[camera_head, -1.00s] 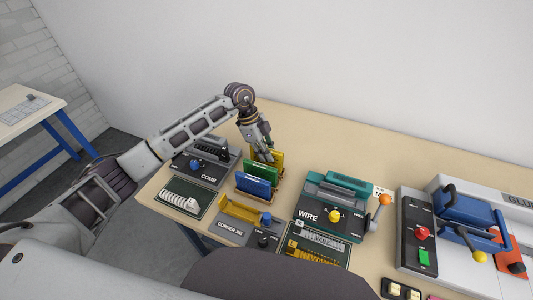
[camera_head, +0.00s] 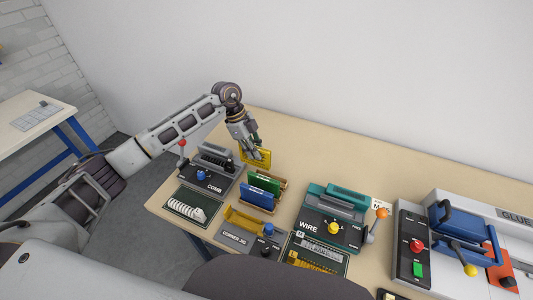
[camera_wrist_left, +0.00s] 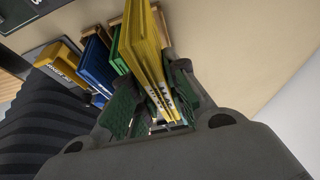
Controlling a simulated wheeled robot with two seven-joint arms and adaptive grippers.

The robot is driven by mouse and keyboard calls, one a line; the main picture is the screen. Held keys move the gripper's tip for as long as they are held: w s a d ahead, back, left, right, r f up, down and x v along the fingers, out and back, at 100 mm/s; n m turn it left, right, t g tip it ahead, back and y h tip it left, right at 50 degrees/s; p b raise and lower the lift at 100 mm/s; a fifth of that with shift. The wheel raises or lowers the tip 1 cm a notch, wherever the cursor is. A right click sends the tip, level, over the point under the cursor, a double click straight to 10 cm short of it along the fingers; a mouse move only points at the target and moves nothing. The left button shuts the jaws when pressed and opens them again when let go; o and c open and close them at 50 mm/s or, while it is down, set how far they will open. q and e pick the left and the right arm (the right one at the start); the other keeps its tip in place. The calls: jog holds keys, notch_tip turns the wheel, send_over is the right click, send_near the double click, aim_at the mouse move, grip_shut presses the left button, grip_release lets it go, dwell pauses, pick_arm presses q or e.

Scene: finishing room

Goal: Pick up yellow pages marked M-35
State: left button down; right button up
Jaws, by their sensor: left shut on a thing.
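My left gripper (camera_head: 250,150) is shut on the yellow pages (camera_head: 257,159), above and behind the small wooden rack (camera_head: 282,184). In the left wrist view the yellow pages (camera_wrist_left: 143,45) stand between the green-padded fingers (camera_wrist_left: 150,108). A green set of pages (camera_head: 264,183) and a blue set (camera_head: 257,198) stand in the rack, in front of the yellow one. My right gripper is not in view.
The grey comb machine (camera_head: 210,170) stands left of the rack. The yellow corner jig (camera_head: 245,222) is in front. The teal wire machine (camera_head: 335,212) is to the right, and the glue machine (camera_head: 462,235) farther right. The table behind the rack is clear.

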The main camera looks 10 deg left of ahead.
pick_arm(q)
jog(key=w+a, duration=0.1)
jog(key=a, duration=0.5)
jog(key=w+a, duration=0.1)
jog(key=a, duration=0.6)
jog(key=w+a, duration=0.1)
jog(key=a, duration=0.5)
jog(key=shift+w+a, duration=0.35)
jog(key=shift+w, duration=0.05)
jog(key=w+a+b, duration=0.2)
jog(key=a+b, duration=0.2)
jog(key=a, duration=0.5)
jog(key=w+a+b, duration=0.1)
jog(key=a+b, duration=0.3)
jog(key=a, duration=0.5)
jog(key=shift+w+a, duration=0.35)
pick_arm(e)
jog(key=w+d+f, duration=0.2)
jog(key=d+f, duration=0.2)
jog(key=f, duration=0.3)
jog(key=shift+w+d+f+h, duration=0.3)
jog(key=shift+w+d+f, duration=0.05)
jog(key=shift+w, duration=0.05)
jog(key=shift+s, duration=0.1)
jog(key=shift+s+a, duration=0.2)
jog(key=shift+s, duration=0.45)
